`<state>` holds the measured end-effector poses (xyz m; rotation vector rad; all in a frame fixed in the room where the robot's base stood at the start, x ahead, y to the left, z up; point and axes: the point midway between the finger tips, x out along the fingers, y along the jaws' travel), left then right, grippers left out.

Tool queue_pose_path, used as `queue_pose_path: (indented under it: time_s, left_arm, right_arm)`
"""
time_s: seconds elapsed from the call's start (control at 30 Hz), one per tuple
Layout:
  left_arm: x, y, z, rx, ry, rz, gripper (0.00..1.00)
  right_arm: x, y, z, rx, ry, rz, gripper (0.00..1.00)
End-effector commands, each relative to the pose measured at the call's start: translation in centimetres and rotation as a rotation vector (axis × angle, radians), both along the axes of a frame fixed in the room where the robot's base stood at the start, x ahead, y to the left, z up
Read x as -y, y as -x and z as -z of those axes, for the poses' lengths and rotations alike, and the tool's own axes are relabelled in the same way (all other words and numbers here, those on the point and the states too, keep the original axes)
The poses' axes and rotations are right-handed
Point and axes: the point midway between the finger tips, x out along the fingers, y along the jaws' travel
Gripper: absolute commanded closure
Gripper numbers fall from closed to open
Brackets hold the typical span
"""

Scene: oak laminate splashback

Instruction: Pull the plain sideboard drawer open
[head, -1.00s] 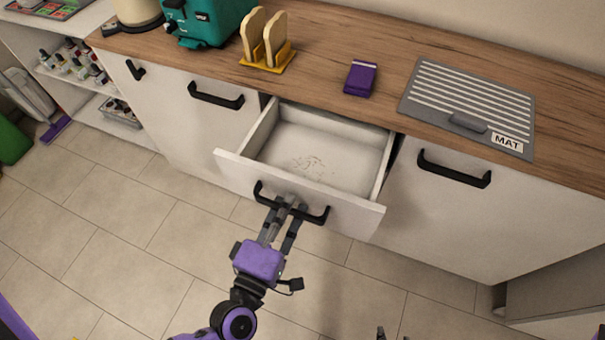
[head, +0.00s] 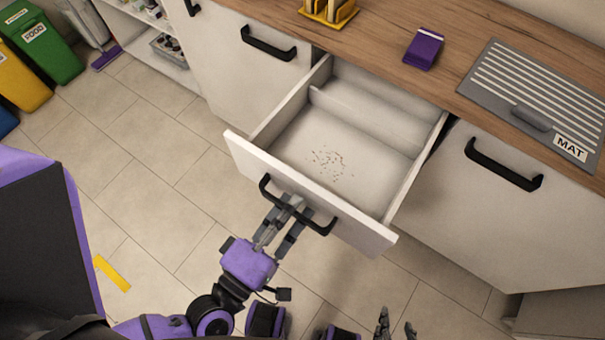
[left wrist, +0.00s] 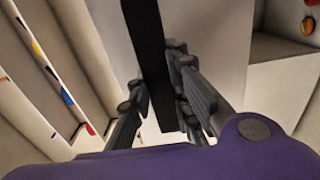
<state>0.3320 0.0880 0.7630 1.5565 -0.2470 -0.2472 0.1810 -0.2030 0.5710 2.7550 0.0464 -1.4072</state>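The plain white sideboard drawer (head: 325,190) is pulled well out from under the wooden top. Its bottom bears a scatter of small crumbs, and a low cross divider shows near its back. The black bar handle (head: 318,226) is on its front panel. My left gripper (head: 289,204) is at the middle of this handle. In the left wrist view the dark handle bar (left wrist: 148,40) runs between the left gripper's fingers (left wrist: 158,92), which close on it from both sides. My right gripper (head: 397,325) is at the bottom edge, its fingertips apart and empty.
A purple box (head: 424,50), a yellow toast rack (head: 328,12) and a grey ribbed mat (head: 535,95) lie on the worktop (head: 455,70). Closed fronts flank the drawer. Coloured bins (head: 42,45) stand far left. A yellow strip (head: 112,273) lies on the otherwise clear tiled floor.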

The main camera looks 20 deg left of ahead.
Motion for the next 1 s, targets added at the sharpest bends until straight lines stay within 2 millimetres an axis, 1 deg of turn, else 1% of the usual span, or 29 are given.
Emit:
queue_pose_path:
  time_s: [0.03, 0.13, 0.43, 0.53, 0.67, 0.9, 1.0]
  left_arm:
    - [0.0, 0.0, -0.1, 0.001, 0.001, 0.000, 0.76]
    - [0.0, 0.0, 0.0, 0.000, 0.001, 0.000, 0.63]
    - [0.0, 0.1, 0.0, -0.001, 0.000, -0.001, 0.62]
    - [-0.2, 0.6, 0.1, -0.004, -0.001, 0.000, 0.62]
    - [-0.8, 2.5, 0.2, -0.005, -0.003, 0.000, 0.62]
    - [-2.4, 7.5, 0.1, -0.006, -0.002, 0.001, 0.62]
    - [-3.0, 9.2, 0.1, -0.004, -0.002, 0.001, 0.62]
  right_arm:
    - [0.0, 0.1, 0.1, -0.002, 0.000, 0.000, 0.60]
    - [0.0, 0.1, 0.1, -0.003, 0.000, 0.001, 0.60]
    - [0.0, 0.2, 0.1, -0.005, -0.001, 0.002, 0.60]
    - [0.0, 0.1, 0.1, -0.004, 0.000, 0.002, 0.60]
    - [0.0, 0.1, 0.1, -0.002, 0.000, 0.001, 0.60]
    - [0.0, 0.0, 0.0, -0.001, -0.001, 0.001, 0.60]
    - [0.0, 0.0, 0.0, 0.000, -0.001, 0.001, 0.60]
